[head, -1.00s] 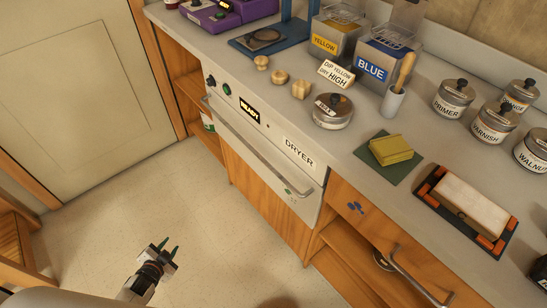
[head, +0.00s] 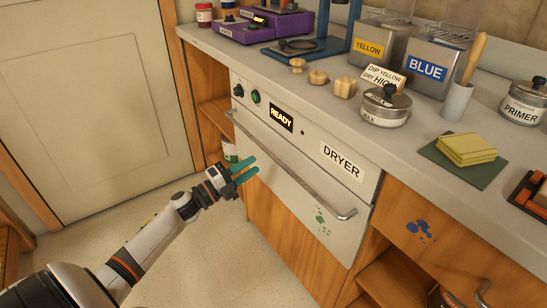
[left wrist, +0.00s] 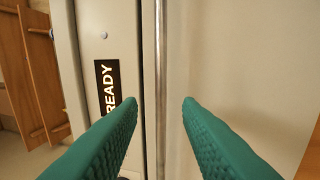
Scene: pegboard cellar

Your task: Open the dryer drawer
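The dryer drawer (head: 292,197) is a pale front panel under the counter and looks shut. Its long metal bar handle (head: 290,168) runs across it below the control strip with the lit READY display (head: 282,118) and the DRYER label (head: 342,162). My left gripper (head: 254,165) is open, its green fingers in front of the drawer's left part. In the left wrist view the open fingers (left wrist: 160,103) point at the panel. The handle (left wrist: 160,60) stands upright there, in line with the gap between them, and nothing is gripped. My right gripper is in neither view now.
The counter above holds wooden knobs (head: 318,77), a wax tin (head: 386,106), yellow and blue containers (head: 427,67), and a sponge (head: 466,148) on a green mat. Open shelving flanks the dryer. The floor (head: 190,262) in front is clear.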

